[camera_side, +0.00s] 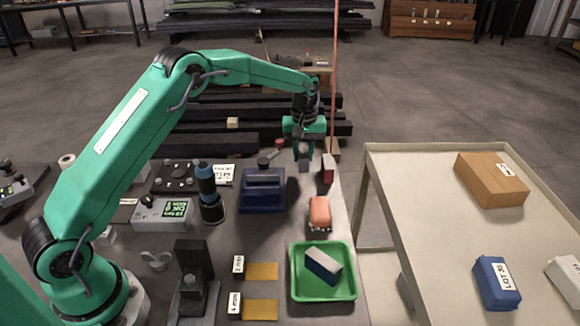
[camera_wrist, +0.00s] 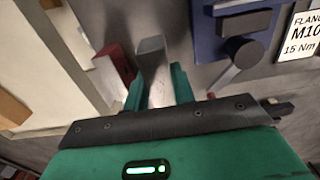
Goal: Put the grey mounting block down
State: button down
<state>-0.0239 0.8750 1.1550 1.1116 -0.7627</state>
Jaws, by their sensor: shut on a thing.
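My gripper (camera_side: 304,150) is at the far end of the bench, pointing down, with its green fingers around the small grey mounting block (camera_side: 304,158). In the wrist view my gripper (camera_wrist: 158,72) shows the grey block (camera_wrist: 151,46) at its fingertips. The jaws are shut on it. The block's underside is hidden, so I cannot tell whether it touches the bench top.
A red block (camera_side: 327,172) stands close right of my gripper. A dark blue fixture (camera_side: 263,190) is to the left, and an orange piece (camera_side: 320,212) lies nearer. A green tray (camera_side: 352,290) holds a blue-and-white block (camera_side: 323,265). A side table (camera_side: 430,220) is at right.

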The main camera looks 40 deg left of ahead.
aim_at(302, 148)
jog(key=shift+w+a+f, duration=0.1)
jog(key=shift+a+f, duration=0.1)
jog(key=shift+f, duration=0.85)
jog(key=shift+w+a+f, duration=0.1)
jog(key=shift+a+f, duration=0.1)
jog(key=shift+f, duration=0.8)
jog(key=shift+f, duration=0.15)
jog(key=c, duration=1.2)
grip_release()
jog(key=shift+o, duration=0.2)
notch_tip(302, 148, up, 6)
jog(key=shift+r, duration=0.85)
jog(key=shift+r, duration=0.1)
